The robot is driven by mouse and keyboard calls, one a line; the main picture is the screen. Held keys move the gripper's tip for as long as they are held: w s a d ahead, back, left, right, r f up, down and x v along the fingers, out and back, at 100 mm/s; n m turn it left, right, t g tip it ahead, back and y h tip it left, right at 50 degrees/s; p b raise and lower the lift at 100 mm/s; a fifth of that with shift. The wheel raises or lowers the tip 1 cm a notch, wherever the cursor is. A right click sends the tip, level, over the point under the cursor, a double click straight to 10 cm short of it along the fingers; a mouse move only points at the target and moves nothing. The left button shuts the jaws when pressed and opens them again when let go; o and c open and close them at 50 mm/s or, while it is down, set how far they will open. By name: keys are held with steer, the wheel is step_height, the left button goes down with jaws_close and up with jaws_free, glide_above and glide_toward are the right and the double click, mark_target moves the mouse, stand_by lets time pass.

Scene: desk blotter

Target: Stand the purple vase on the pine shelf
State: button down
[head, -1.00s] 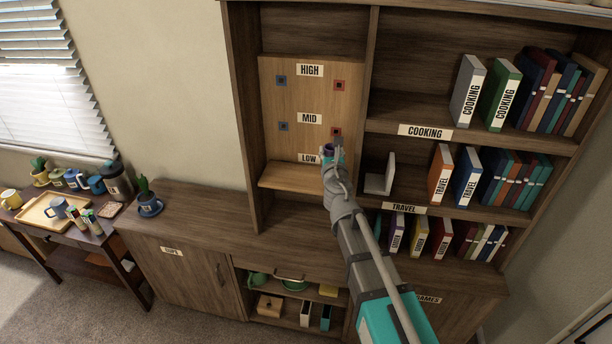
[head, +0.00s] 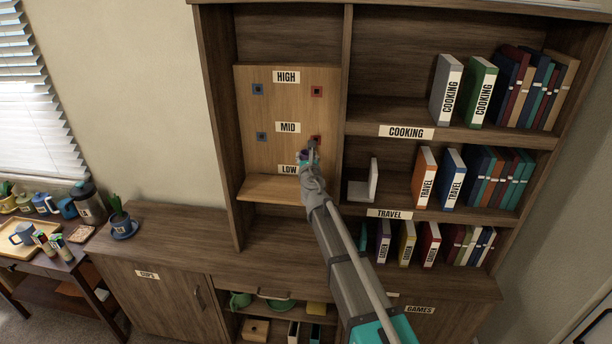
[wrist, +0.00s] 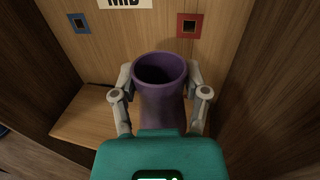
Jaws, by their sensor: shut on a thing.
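The purple vase (wrist: 162,105) is upright in my gripper (wrist: 160,97), its open mouth facing up toward the wrist camera. The fingers close on it from both sides; its base is hidden. The pine shelf (head: 268,188) is a low ledge at the foot of a pine back board (head: 265,110). In the head view my gripper (head: 309,160) is in front of the board's lower right, beside the LOW label. In the wrist view a bare part of the shelf (wrist: 85,122) shows left of the vase. I cannot tell whether the vase touches it.
Blue and red square sockets sit on the board, with HIGH and MID labels (head: 288,127). A dark cabinet divider (head: 343,100) stands close on the right. A white bookend (head: 372,180) and books stand beyond it. The shelf's left part is clear.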

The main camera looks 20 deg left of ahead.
steer(key=shift+w+a+f+b, duration=0.25)
steer(key=shift+w+f+b, duration=0.2)
steer(key=shift+f, duration=0.15)
steer(key=shift+w+a+f+b, duration=0.2)
steer(key=shift+w+f+b, duration=0.1)
steer(key=shift+w+f, duration=0.2)
steer(key=shift+f, duration=0.1)
steer(key=shift+w+a+f+b, duration=0.15)
steer(key=shift+w+f+b, duration=0.1)
steer(key=shift+f+b, duration=1.7)
steer(key=shift+b, duration=0.05)
steer(key=shift+f, duration=0.1)
steer(key=shift+c, duration=0.5)
jaws_free()
